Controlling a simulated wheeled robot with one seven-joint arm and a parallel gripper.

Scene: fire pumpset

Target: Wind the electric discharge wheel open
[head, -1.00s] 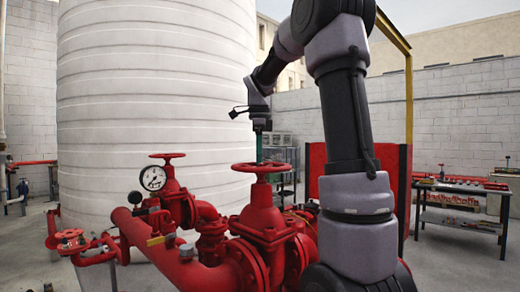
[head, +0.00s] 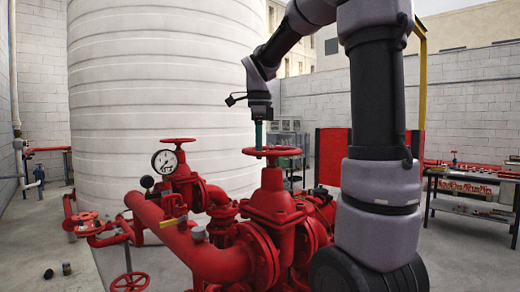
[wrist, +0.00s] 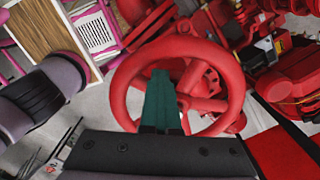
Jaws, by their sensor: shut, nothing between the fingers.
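The red handwheel (head: 286,152) lies flat on top of the nearest red valve (head: 272,200). I take it for the discharge wheel, though no label is readable. My gripper (head: 258,146) points straight down at the left part of this wheel, its green fingers shut and empty. In the wrist view the wheel's rim (wrist: 120,88) rings the green fingers (wrist: 160,98), which lie over its inside near a spoke. The fingertips are at about rim height; I cannot tell whether they touch the rim or a spoke.
A second red wheel (head: 178,140) stands behind the pressure gauge (head: 165,161). Smaller red wheels are at the left (head: 86,216) and low in front (head: 130,282). A white tank (head: 160,80) rises behind. A workbench (head: 470,190) stands at right.

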